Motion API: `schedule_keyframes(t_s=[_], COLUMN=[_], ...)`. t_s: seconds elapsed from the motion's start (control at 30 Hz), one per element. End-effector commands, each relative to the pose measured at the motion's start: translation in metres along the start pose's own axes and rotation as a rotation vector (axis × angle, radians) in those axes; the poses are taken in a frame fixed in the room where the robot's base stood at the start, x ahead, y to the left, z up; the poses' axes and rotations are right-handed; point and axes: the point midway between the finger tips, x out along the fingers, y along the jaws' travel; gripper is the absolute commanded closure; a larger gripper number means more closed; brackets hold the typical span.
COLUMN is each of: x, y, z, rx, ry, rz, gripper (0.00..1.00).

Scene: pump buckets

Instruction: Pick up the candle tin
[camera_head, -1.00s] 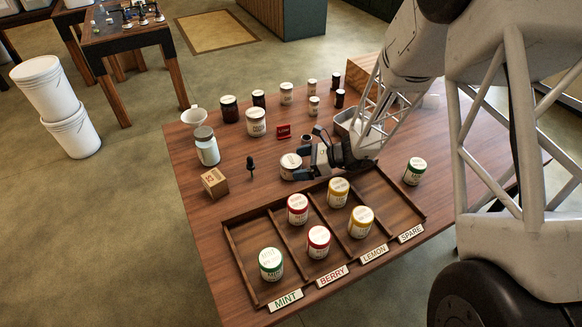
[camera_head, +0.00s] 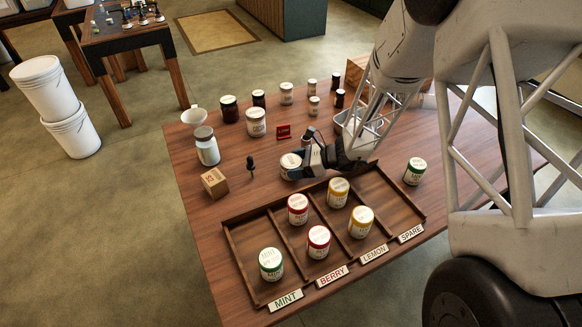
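A short round tin with a white lid (camera_head: 289,161) stands on the table just behind the tray; I take it as the candle tin, though its label is too small to read. My gripper (camera_head: 300,164) is low at the tin's right side, reaching in from the right. A dark finger overlaps the tin's near right edge. The far finger is hard to make out, so I cannot tell whether the fingers press on the tin. The tin looks upright and on the tabletop.
The divided wooden tray (camera_head: 233,256) in front holds several jars with coloured lids. A wooden cube (camera_head: 215,182), a white bottle (camera_head: 206,147) and a red stand (camera_head: 283,132) are nearby. Several jars stand farther back.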

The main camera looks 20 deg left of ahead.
Motion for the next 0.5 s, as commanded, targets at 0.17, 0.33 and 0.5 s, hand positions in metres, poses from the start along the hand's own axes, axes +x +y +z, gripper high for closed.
schedule_keyframes(t_s=[0.17,0.33,0.5], x=[0.0000,-0.0001,-0.0007], y=[0.0000,-0.0001,-0.0002], z=[0.0000,0.0002,0.0017], rx=[0.000,0.000,-0.001], ry=[0.000,0.000,0.000], rz=[0.000,0.000,0.000], gripper=[0.52,0.55,0.55])
